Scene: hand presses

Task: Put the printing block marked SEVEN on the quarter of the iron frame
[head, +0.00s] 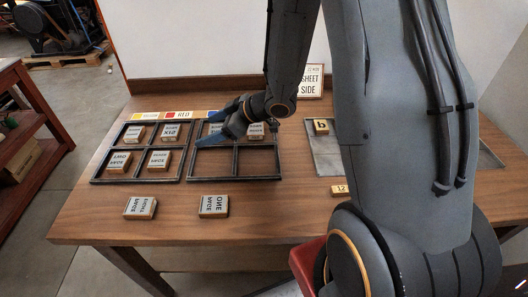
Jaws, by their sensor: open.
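Two black iron frames, each divided into quarters, lie on the wooden table. The left frame (92,179) holds a white-faced printing block in every quarter. The right frame (235,179) has a block (256,131) in its back right quarter and another block (214,127) at its back left, partly hidden by my gripper. Its two front quarters look empty. My gripper (204,140), with blue fingers, is open over the left part of the right frame. Block words are upside down and small; I cannot surely tell which block reads SEVEN.
Two loose blocks, the left one (140,207) and one reading ONE (213,206), lie in front of the frames. A grey tray (323,158) with a yellow-edged block (321,126) and a small yellow 12 tag (340,189) are on the right. A sign (314,79) stands behind. My arm hides the table's right part.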

